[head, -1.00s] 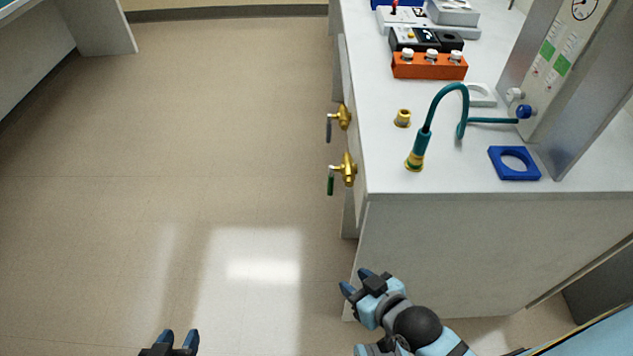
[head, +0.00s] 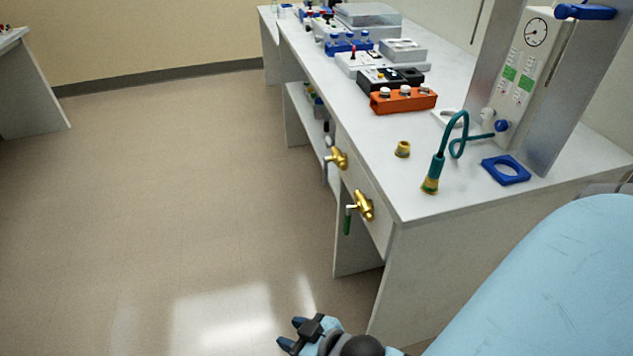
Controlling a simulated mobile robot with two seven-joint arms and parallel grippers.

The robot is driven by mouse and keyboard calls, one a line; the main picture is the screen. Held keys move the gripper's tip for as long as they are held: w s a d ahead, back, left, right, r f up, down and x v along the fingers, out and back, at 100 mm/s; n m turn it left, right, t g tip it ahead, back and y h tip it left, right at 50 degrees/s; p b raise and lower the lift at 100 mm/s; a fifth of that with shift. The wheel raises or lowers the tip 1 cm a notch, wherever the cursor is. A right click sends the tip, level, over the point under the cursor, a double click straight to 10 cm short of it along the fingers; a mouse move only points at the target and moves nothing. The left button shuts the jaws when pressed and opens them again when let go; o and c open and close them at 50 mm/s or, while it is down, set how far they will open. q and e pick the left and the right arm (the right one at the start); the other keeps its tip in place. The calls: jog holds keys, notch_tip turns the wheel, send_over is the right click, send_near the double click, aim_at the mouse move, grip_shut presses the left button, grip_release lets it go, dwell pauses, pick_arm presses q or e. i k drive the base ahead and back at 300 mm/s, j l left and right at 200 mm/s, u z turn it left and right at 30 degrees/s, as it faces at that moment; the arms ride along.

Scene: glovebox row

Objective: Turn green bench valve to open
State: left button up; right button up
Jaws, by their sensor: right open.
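The green bench valve has a brass body (head: 364,205) on the bench's front face, near the closest corner. Its green lever (head: 347,222) hangs straight down. My left gripper is out of the picture.
The white bench top (head: 400,210) holds a teal hose (head: 440,160), a brass fitting (head: 403,149), a blue square holder (head: 506,170) and an orange block (head: 403,100). The floor (head: 170,200) left of the bench is clear.

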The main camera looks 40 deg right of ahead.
aim_at(348, 208)
jog(key=i+j, duration=0.4)
jog(key=i, duration=0.15)
jog(key=i+j+z, duration=0.15)
jog(key=i+j, duration=0.2)
jog(key=i, duration=0.15)
jog(key=i+z, duration=0.3)
jog(key=z, duration=0.15)
jog(key=i+j+z, duration=0.1)
jog(key=i+z, duration=0.35)
jog(key=i+j+z, duration=0.15)
jog(key=z, duration=0.3)
jog(key=i+z, duration=0.2)
jog(key=z, duration=0.25)
jog(key=i+j+z, duration=0.15)
jog(key=z, duration=0.35)
jog(key=i+j+z, duration=0.15)
jog(key=z, duration=0.3)
jog(key=j+z, duration=0.3)
jog(key=z, duration=0.15)
jog(key=i+j+z, duration=0.15)
jog(key=j+z, duration=0.15)
jog(key=z, duration=0.2)
jog(key=j+z, duration=0.25)
jog(key=z, duration=0.2)
jog(key=j+z, duration=0.75)
